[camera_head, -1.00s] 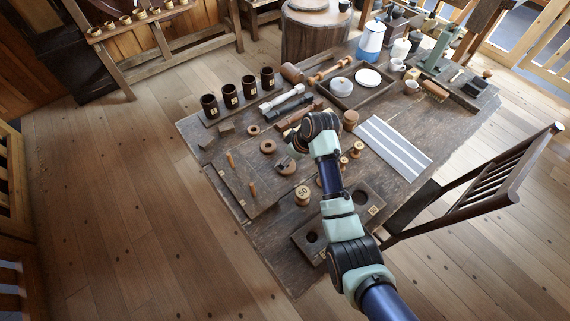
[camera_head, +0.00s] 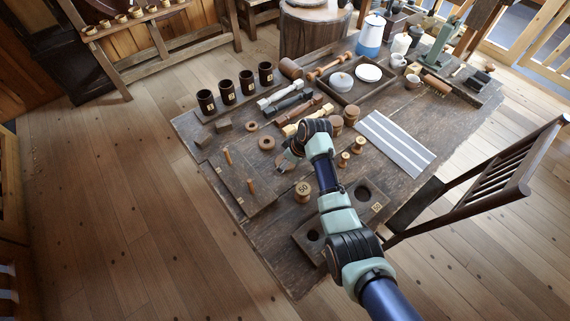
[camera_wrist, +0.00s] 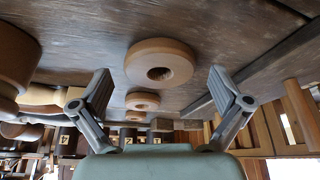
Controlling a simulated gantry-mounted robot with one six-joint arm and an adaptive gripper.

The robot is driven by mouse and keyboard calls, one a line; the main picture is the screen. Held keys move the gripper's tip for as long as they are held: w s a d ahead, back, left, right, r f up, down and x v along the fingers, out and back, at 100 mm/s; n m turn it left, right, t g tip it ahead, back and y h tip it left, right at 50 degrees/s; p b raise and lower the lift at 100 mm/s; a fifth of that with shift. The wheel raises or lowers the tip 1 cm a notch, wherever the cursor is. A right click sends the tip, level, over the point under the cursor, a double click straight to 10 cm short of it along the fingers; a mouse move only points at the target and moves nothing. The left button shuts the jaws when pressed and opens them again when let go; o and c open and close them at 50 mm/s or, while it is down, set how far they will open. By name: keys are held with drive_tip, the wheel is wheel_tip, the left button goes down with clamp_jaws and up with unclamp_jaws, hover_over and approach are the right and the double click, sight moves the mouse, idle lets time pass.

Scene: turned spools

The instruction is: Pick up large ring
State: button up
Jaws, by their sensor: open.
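The large ring is a flat wooden disc with a centre hole (camera_wrist: 160,63), nearest in the wrist view. In the head view it lies on the table (camera_head: 283,167), partly covered by my gripper (camera_head: 291,153). In the wrist view my gripper (camera_wrist: 160,75) is open, one finger to each side of the ring in the picture. The fingers look clear of it, and nothing is held. Two more rings, a middle one (camera_wrist: 142,101) and a small one (camera_wrist: 135,116), lie in a row behind it; they also show in the head view (camera_head: 267,143) (camera_head: 252,126).
A board with two upright pegs (camera_head: 228,157) lies left of the ring. Dark cups (camera_head: 206,102) stand behind. A dark board with holes (camera_head: 301,239) lies at the front.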

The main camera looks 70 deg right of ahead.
drive_tip(key=c, duration=1.2)
drive_tip(key=shift+o, duration=0.2)
drive_tip(key=shift+r, duration=0.1)
wheel_tip(320, 180, up, 20)
drive_tip(key=p, duration=0.6)
drive_tip(key=shift+p, duration=0.4)
